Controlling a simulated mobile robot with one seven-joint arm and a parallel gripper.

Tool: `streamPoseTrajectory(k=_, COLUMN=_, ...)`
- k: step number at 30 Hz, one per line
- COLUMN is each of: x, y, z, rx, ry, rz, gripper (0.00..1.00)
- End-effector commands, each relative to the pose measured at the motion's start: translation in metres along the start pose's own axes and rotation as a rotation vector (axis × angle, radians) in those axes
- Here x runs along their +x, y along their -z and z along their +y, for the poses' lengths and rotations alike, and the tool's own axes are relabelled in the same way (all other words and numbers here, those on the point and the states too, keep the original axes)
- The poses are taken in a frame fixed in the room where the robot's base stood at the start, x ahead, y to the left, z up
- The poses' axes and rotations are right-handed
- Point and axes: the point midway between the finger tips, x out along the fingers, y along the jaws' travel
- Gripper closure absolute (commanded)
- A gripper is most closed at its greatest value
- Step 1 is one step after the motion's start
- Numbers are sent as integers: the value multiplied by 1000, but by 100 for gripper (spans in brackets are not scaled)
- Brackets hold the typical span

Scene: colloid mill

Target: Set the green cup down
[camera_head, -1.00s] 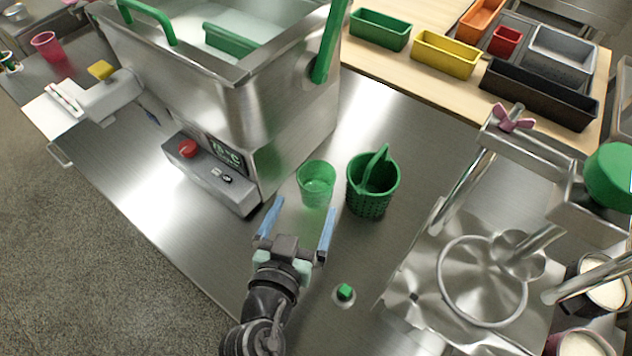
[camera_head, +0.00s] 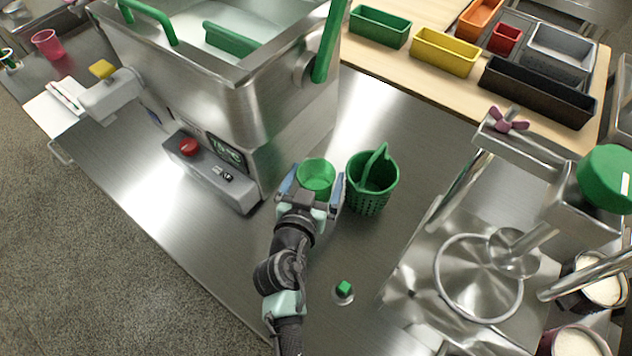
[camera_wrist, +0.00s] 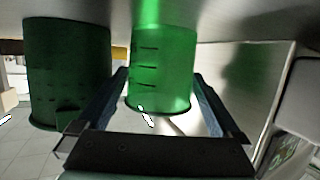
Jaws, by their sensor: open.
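The green cup (camera_head: 317,174) is a clear green beaker standing upright on the steel counter, between the bath's control box and the green basket. My gripper (camera_head: 316,186) is open, with one blue finger on each side of the cup. In the wrist view the cup (camera_wrist: 163,70) shows dark level marks and lies between and beyond the two fingertips (camera_wrist: 163,85). I cannot tell whether either finger touches it. The cup's lower part is hidden behind my gripper in the head view.
The green perforated basket (camera_head: 370,192) stands close to the right of the cup. The steel bath (camera_head: 240,110) with its control box (camera_head: 212,172) is on the left. A green button (camera_head: 344,289) is on the counter nearer me. The mill stand (camera_head: 480,270) is at right.

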Motion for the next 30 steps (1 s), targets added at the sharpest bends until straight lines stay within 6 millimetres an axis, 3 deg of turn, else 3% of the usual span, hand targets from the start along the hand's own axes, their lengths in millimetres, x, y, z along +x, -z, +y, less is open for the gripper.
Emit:
streamPoseTrajectory(k=5, x=0, y=0, z=0, rx=0, ry=0, rz=0, gripper=2)
streamPoseTrajectory(k=18, x=0, y=0, z=0, rx=0, ry=0, rz=1, gripper=81)
streamPoseTrajectory(k=30, x=-2, y=4, z=0, rx=0, ry=0, rz=2, gripper=84)
